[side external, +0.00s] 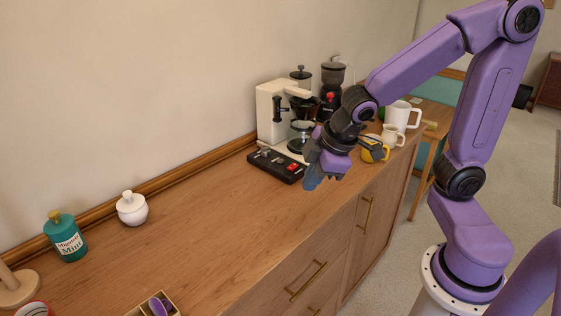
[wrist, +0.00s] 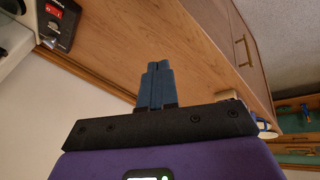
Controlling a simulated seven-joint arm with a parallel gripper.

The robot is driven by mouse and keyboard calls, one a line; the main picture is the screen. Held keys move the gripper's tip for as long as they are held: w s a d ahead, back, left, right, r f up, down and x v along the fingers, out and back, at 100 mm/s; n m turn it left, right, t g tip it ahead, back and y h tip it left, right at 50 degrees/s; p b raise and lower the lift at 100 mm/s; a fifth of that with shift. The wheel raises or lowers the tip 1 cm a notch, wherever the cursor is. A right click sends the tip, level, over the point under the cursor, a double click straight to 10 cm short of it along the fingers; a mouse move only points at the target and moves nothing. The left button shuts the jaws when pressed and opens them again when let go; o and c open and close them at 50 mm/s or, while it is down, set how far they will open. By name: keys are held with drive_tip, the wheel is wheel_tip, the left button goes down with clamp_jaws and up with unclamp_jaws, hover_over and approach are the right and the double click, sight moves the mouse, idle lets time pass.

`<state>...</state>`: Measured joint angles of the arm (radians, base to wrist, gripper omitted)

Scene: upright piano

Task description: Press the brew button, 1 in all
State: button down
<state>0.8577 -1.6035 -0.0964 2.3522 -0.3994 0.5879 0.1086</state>
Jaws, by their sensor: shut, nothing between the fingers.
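A white coffee machine (side external: 271,112) with a glass carafe (side external: 301,133) stands against the wall on the wooden counter. A black control box (side external: 277,165) with red and pale controls lies in front of it. The box also shows at the upper left of the wrist view (wrist: 61,20), with a red control on it. Which control is the brew button I cannot tell. My gripper (side external: 313,182) is shut and empty, above the counter just right of the box and apart from it. Its blue fingers (wrist: 157,66) are together in the wrist view.
A dark grinder (side external: 332,75), a yellow cup (side external: 374,150), a cream jug (side external: 393,135) and a white mug (side external: 402,115) stand to the right, near my wrist. A white sugar pot (side external: 132,208) and a green jar (side external: 66,238) stand left. The counter between is clear.

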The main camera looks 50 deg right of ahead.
drive_tip(key=w+d+t, duration=0.2)
drive_tip(key=w+d, duration=0.1)
drive_tip(key=w, duration=0.7)
drive_tip(key=t+y, duration=0.1)
drive_tip(key=t, duration=0.1)
hover_over(283, 161)
wheel_tip(283, 161, down, 3)
drive_tip(key=shift+a+n, duration=0.1)
drive_tip(key=shift+n, duration=0.2)
drive_tip(key=shift+f, duration=0.15)
drive_tip(key=shift+f, duration=4.35)
drive_tip(key=shift+f, duration=0.1)
drive_tip(key=shift+f, duration=0.3)
